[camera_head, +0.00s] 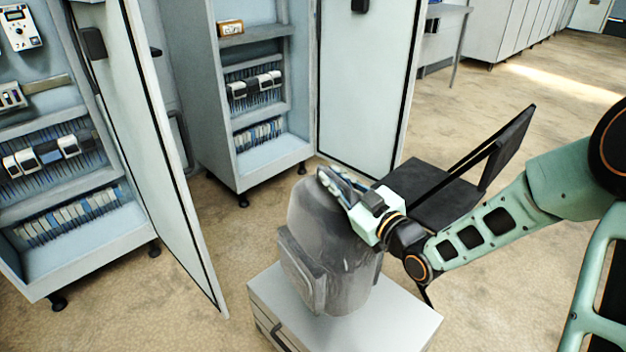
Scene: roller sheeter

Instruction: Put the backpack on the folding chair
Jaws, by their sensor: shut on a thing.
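The grey backpack (310,250) stands upright at the white cabinet with drawers (400,325); I cannot tell whether its base touches the top. My gripper (338,185) is at the top of the backpack and shut on it. The fingertips are partly hidden against the fabric. The black folding chair (440,196) stands open behind and to the right of the backpack. Its seat is bare where visible. My arm crosses in front of part of the chair and hides its lower legs.
Two electrical cabinets stand open at the left and centre. One open door (150,140) reaches close to the white cabinet's left side; another door (362,90) is behind the backpack. A grey table (448,12) stands at the back. The floor right of the chair is clear.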

